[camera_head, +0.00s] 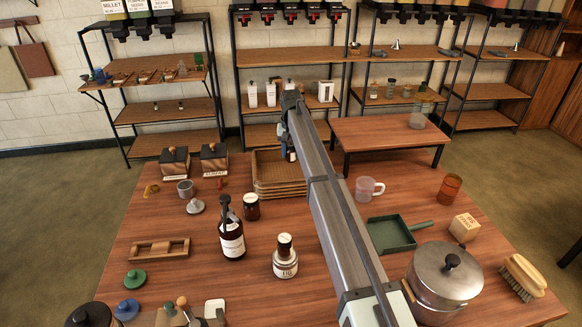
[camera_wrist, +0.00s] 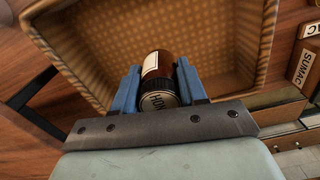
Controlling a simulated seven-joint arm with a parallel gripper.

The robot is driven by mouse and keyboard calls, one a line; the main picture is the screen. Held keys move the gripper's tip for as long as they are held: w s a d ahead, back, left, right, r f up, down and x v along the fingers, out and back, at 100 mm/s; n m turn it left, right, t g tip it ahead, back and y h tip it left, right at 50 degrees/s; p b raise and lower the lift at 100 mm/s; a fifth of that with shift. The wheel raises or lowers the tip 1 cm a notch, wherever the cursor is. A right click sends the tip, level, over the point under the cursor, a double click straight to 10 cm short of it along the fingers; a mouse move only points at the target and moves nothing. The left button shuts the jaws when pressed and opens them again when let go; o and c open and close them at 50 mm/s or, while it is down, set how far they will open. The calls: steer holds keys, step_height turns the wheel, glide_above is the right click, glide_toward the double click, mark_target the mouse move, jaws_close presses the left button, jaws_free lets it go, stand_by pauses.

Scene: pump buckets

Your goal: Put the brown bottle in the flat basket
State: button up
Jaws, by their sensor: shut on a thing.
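My gripper (camera_wrist: 160,84) is shut on a small brown bottle (camera_wrist: 161,64), with a blue finger on each side of it. The bottle has a pale label and a dark cap with lettering facing the wrist camera. The flat basket (camera_wrist: 254,40), a woven tan tray, lies beyond the bottle in the wrist view. In the head view my gripper (camera_head: 291,138) is over the back right part of the basket (camera_head: 275,192), partly hidden by my arm. I cannot tell whether the bottle touches the basket's floor.
Two dark labelled boxes (camera_head: 214,160) stand left of the basket. A brown pump bottle (camera_head: 231,240), a dark jar (camera_head: 251,207) and a white-labelled bottle (camera_head: 285,262) stand in front. A raised wooden stand (camera_head: 385,132) is at the back right. A glass mug (camera_head: 367,189) stands right of my arm.

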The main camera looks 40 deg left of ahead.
mark_target(291, 144)
steer(key=shift+f, duration=3.7)
steer(key=shift+f, duration=0.1)
steer(key=o, duration=1.1)
step_height(291, 144, up, 12)
steer(key=shift+r, duration=0.1)
